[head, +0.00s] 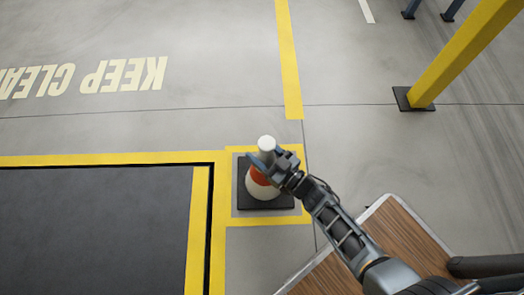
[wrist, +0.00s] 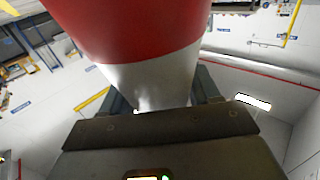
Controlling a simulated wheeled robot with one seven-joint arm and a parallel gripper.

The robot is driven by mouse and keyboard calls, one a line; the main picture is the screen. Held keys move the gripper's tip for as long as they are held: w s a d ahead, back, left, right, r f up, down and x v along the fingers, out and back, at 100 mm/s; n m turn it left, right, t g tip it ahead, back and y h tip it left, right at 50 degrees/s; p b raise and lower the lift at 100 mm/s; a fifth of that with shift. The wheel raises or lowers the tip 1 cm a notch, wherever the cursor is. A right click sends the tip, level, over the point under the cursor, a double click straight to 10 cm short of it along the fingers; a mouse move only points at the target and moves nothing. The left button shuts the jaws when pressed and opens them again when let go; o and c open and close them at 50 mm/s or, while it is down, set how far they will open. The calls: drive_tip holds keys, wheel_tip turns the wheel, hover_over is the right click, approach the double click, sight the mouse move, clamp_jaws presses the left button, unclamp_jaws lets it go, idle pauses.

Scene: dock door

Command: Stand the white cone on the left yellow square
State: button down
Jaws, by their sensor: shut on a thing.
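The white cone (head: 263,190) has an orange band and a square black base. In the head view it looks upright, with its base inside the outline of a yellow square (head: 265,220) on the floor. Whether the base touches the floor is hard to tell. My gripper (head: 268,162) is shut on the cone's upper part, below its white tip. In the wrist view the cone (wrist: 140,40) fills the upper middle, its red band and white part between my fingers. Only this one yellow square shows.
A dark plate (head: 90,230) with yellow edging lies to the left of the square. A yellow post (head: 460,55) stands at the upper right. A wooden-topped surface (head: 405,235) is at the lower right. The floor beyond the square is clear.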

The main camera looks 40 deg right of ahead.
drive_tip(key=shift+f, duration=0.15)
drive_tip(key=shift+c, duration=1.2)
unclamp_jaws()
drive_tip(key=s+d+p, duration=0.2)
drive_tip(key=s+p, duration=0.1)
drive_tip(key=s, duration=0.9)
drive_tip(key=s+r+g+h, duration=0.1)
drive_tip(key=s+r, duration=0.4)
drive_tip(key=r, duration=0.6)
drive_tip(key=s+a+r+m+g+h, duration=0.1)
drive_tip(key=s+r, duration=0.4)
drive_tip(key=r, duration=0.6)
drive_tip(key=s+a+r+g, duration=0.1)
drive_tip(key=s+r, duration=0.4)
drive_tip(key=r, duration=0.7)
drive_tip(key=shift+s+m+h, duration=0.3)
drive_tip(key=shift+m+h, duration=0.1)
